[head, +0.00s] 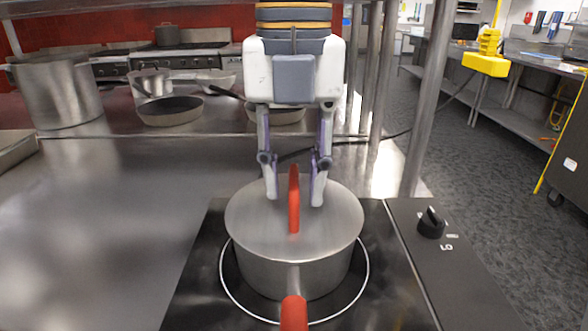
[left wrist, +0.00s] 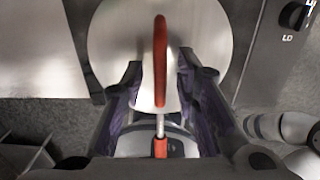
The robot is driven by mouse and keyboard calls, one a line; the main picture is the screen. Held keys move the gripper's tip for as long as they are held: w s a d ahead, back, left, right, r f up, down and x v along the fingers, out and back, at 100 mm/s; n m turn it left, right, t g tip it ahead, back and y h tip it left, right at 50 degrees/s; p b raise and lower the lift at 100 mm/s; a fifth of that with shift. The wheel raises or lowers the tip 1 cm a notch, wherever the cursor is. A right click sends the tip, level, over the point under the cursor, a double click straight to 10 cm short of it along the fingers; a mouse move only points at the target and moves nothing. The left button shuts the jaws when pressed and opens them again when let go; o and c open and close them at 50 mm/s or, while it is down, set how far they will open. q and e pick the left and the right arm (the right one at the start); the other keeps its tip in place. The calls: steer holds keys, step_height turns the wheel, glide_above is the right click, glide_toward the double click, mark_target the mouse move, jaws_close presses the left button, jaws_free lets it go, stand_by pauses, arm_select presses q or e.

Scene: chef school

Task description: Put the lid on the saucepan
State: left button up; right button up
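The silver saucepan (head: 293,272) stands on the black hob, its red handle (head: 294,314) pointing toward me. The round metal lid (head: 255,218) lies flat over the pan's top, with no clear gap visible between them. Its upright red handle (head: 294,200) also shows in the left wrist view (left wrist: 160,60). My left gripper (head: 294,193) points down from above, one finger on each side of the lid's handle. The fingers are apart, with space on both sides of the handle. It shows open in the left wrist view too (left wrist: 160,75). My right gripper is not in view.
A control knob (head: 431,222) sits right of the hob. The metal counter (head: 90,230) is clear to the left. Behind are a large pot (head: 57,92), frying pans (head: 170,110) and a small pot (head: 152,82). A metal post (head: 428,100) rises at the right.

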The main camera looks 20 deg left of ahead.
mark_target(293, 176)
arm_select(q)
step_height(293, 176, up, 13)
steer(key=shift+r, duration=0.15)
stand_by(0.4)
